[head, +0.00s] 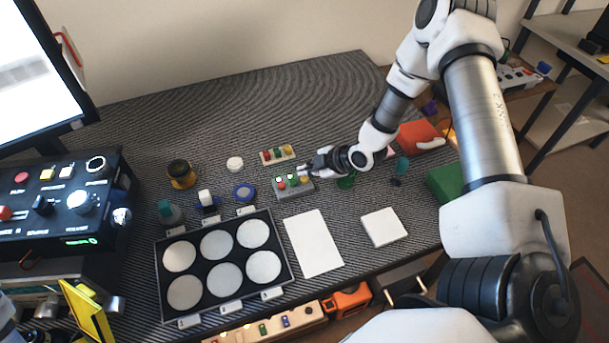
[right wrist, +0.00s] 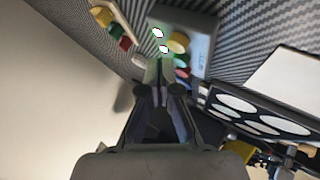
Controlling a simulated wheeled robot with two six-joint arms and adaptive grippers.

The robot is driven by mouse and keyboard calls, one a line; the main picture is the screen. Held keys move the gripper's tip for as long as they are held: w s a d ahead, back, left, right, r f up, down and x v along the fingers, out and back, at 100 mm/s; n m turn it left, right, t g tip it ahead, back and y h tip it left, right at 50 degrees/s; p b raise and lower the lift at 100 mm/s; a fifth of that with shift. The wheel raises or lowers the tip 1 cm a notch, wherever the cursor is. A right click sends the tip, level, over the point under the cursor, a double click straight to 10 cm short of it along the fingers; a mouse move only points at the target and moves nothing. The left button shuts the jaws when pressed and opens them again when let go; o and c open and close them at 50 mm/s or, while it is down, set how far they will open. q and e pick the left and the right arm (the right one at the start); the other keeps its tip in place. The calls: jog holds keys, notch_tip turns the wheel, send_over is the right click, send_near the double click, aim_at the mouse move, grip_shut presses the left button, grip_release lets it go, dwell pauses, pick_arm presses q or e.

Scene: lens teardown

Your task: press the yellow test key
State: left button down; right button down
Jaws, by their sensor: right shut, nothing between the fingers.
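A grey test box (head: 294,191) stands on the striped mat, with a row of red, green and yellow keys and lit lamps behind them. The yellow test key (head: 304,180) is at the right end of the row; it also shows in the right wrist view (right wrist: 179,42). My right gripper (head: 310,168) is shut and empty, just behind the box at its right end. In the right wrist view its fingertips (right wrist: 159,68) are beside the lit lamps and the green key. I cannot tell if they touch the box.
A small block with red, green and yellow pieces (head: 277,154) lies behind the box. A black tray of pale discs (head: 288,285) and a white sheet (head: 312,243) lie in front. A blue ring (head: 244,193) is left of the box; a white pad (head: 384,228) is at right.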

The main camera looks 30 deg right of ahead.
aim_at(306, 179)
notch_tip(306, 179, up, 5)
jog(key=p, duration=0.5)
dwell(0.4)
dwell(0.4)
